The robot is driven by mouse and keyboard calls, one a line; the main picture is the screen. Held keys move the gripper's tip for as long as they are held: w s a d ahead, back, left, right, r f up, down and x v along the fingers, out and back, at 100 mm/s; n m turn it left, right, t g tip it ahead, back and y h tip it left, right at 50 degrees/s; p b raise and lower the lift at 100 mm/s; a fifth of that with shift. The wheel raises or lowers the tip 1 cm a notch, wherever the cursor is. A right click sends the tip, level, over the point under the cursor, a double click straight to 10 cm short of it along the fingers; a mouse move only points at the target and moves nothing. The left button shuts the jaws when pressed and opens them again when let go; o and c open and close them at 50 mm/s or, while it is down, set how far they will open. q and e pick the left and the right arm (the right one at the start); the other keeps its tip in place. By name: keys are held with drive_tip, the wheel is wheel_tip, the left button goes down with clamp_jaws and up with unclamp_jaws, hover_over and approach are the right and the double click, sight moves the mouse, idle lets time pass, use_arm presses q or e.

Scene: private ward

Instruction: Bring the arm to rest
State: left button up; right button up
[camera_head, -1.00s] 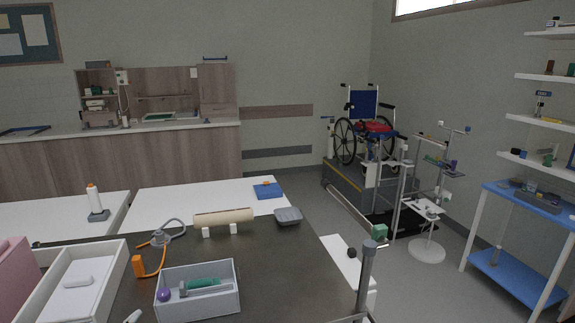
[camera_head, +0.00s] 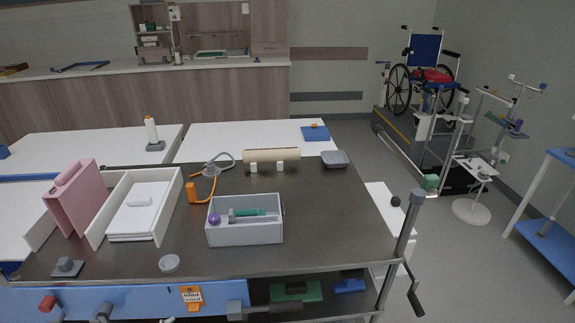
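Neither of my arms and neither gripper shows in the head view. A dark-topped trolley (camera_head: 330,215) stands in front of me. On it are a grey box (camera_head: 245,234) holding a purple ball and a green-handled tool, and a white tray (camera_head: 172,200) with a white flat item inside. A pink folder-like block (camera_head: 74,200) stands upright at the left. A beige roll (camera_head: 271,155) lies on white supports at the back, next to an orange and grey looped tube (camera_head: 208,180) and a grey dish (camera_head: 335,159).
White tables (camera_head: 240,140) are behind. A wheelchair (camera_head: 422,80) and a wheeled stand (camera_head: 471,207) are at the right, with open floor between.

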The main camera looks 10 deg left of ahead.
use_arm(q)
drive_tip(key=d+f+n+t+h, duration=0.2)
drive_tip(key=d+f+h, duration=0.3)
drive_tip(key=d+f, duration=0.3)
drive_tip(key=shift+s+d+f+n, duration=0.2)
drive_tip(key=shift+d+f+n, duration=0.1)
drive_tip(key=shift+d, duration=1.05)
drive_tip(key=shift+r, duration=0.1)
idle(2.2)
